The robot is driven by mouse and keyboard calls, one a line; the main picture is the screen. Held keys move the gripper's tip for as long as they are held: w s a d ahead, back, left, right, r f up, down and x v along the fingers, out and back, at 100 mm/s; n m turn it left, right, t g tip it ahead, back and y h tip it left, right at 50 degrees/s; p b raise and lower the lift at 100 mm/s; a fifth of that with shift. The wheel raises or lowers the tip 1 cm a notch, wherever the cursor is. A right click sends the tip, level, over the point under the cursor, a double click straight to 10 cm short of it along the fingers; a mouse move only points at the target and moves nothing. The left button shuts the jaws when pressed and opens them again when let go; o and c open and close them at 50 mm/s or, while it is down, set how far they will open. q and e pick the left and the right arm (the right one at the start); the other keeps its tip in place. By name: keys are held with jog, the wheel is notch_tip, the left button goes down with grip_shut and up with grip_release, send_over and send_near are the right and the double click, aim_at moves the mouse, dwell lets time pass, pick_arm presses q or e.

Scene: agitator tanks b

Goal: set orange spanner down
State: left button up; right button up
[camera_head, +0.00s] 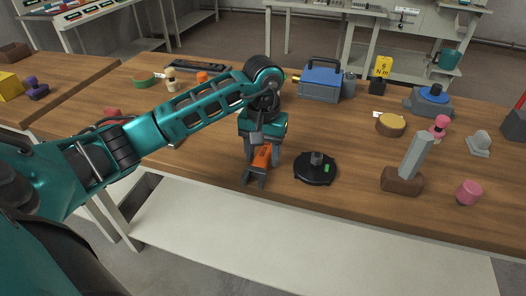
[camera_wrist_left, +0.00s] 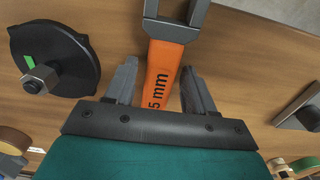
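The orange spanner (camera_head: 262,156) has a grey open jaw and lies at the front edge of the wooden bench, jaw toward the edge. In the left wrist view its orange handle (camera_wrist_left: 162,70) with "5 mm" lettering runs between my left gripper's fingers. My left gripper (camera_head: 261,162) points down over the handle. In the wrist view its fingers (camera_wrist_left: 160,82) stand apart, with a strip of wood showing between one finger and the handle; the other finger overlaps the handle's edge. The handle's far end is hidden under the palm. My right gripper is not in view.
A black round disc with a hex nut (camera_head: 315,170) sits just right of the spanner. Farther right are a grey post on a brown base (camera_head: 404,170) and a pink cylinder (camera_head: 468,192). A blue box (camera_head: 321,83) stands behind. The bench's front edge is close.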

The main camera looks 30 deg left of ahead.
aim_at(263, 154)
pick_arm(q)
jog(key=shift+o, duration=0.2)
jog(key=shift+r, duration=0.5)
notch_tip(263, 154, up, 11)
jog(key=shift+r+p, duration=0.2)
jog(key=shift+p, duration=0.2)
